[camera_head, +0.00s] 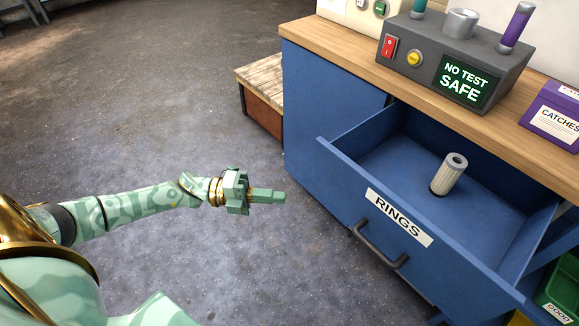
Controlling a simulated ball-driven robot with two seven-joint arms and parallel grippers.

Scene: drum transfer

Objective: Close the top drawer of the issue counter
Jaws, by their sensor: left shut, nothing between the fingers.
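The top drawer (345,185) of the blue issue counter (310,110) stands pulled out. Its front carries a white "RINGS" label (398,217) and a dark bar handle (378,246). A pale ribbed cylinder (450,174) stands on the drawer's floor. My left gripper (283,197) is shut and empty, to the left of the drawer front and apart from it, pointing right. My right gripper is not in view.
On the wooden counter top (345,42) stand a grey tester (425,60) reading "NO TEST SAFE" and a purple "CATCHES" box (552,112). A low wooden-topped box (262,95) stands left of the counter. A green bin (562,285) sits at lower right. The floor (150,110) at left is clear.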

